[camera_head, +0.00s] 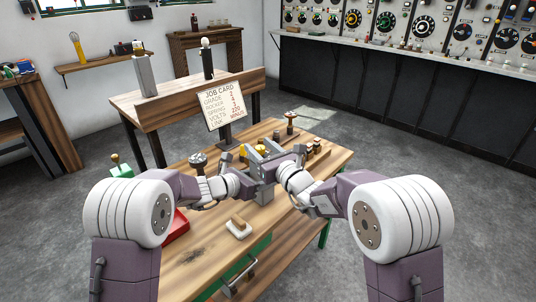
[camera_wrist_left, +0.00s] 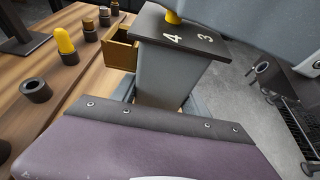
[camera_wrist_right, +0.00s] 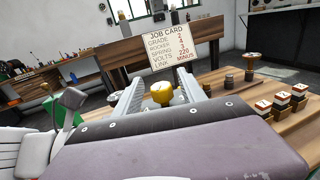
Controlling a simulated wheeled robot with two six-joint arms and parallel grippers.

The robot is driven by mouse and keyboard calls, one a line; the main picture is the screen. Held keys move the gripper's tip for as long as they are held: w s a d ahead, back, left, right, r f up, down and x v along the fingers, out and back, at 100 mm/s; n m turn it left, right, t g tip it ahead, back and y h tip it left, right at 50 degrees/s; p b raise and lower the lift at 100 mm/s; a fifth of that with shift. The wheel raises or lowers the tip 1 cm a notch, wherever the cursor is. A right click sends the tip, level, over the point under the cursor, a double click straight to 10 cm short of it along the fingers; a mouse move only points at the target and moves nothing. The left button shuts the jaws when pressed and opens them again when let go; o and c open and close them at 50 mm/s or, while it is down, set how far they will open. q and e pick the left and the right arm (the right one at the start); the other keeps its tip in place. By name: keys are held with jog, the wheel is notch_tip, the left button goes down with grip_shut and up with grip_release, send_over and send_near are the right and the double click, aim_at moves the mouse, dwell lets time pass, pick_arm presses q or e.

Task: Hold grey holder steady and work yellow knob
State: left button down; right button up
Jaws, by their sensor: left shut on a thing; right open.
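The grey holder (camera_wrist_left: 168,75) is an upright block with a dark top marked 4 and 3 in the left wrist view. My left gripper (camera_wrist_left: 158,98) is shut on it, with a finger on each side low on its body. The yellow knob (camera_wrist_right: 162,92) stands on the holder's top. In the right wrist view it lies between the spread fingers of my right gripper (camera_wrist_right: 162,88), which is open. In the left wrist view only the knob's base (camera_wrist_left: 172,17) shows, under my right gripper. In the head view my arms partly hide the holder.
A job card (camera_head: 222,103) stands behind the holder. Lettered blocks (camera_wrist_right: 281,99) stand at right. A red tray (camera_head: 176,228) and a brush-like block (camera_head: 239,227) lie nearer.

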pick_arm(q)
jog(key=shift+f, duration=0.15)
pick_arm(e)
jog(key=v, duration=0.9)
pick_arm(q)
jog(key=shift+c, duration=2.4)
grip_release()
jog(key=shift+s+r, duration=0.1)
jog(key=shift+r, duration=0.1)
jog(key=v, duration=1.1)
jog(key=shift+s+a, duration=0.25)
jog(key=shift+s, duration=0.05)
